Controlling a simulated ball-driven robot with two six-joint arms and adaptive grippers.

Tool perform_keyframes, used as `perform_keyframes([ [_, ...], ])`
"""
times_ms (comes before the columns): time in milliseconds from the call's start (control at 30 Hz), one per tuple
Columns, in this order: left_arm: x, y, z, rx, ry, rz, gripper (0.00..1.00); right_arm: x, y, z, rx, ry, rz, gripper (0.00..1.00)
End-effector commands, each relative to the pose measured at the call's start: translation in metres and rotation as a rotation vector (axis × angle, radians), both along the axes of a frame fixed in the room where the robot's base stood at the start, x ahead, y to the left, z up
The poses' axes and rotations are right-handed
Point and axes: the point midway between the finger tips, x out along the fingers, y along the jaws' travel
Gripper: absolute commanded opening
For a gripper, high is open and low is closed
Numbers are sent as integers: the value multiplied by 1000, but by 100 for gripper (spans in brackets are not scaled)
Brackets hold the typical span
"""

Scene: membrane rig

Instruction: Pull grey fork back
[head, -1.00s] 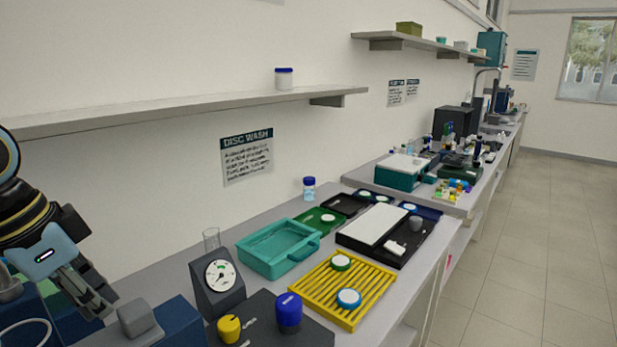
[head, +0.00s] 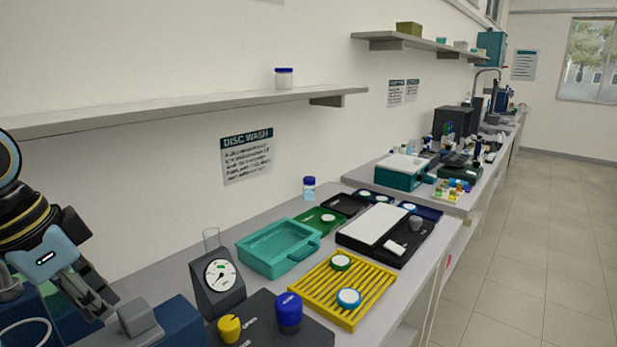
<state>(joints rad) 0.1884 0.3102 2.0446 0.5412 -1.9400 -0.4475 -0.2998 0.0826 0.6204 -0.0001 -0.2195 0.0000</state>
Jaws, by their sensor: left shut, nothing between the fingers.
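My left gripper (head: 90,300) is at the lower left, pointing down over the near end of the bench. Its dark fingers are together with nothing between them. A grey block-shaped piece (head: 137,318) lies just right of the fingertips, on top of a dark blue housing (head: 165,325). I cannot tell whether this grey piece is the fork, or whether the fingers touch it. My right gripper is not in view.
A dial gauge (head: 220,275) stands right of the blue housing. A black panel with a yellow knob (head: 229,328) and a blue knob (head: 289,312) is in front. A teal tray (head: 278,250) and a yellow rack (head: 343,290) lie beyond. A shelf (head: 190,110) hangs above.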

Motion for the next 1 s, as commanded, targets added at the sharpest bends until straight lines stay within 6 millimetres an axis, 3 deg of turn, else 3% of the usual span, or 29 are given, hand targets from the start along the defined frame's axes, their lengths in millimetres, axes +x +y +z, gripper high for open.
perform_keyframes([
  [700,-2,0,-34,-1,9,0,0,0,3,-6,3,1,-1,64],
  [1000,-2,0,-34,-1,6,0,0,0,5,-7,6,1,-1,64],
])
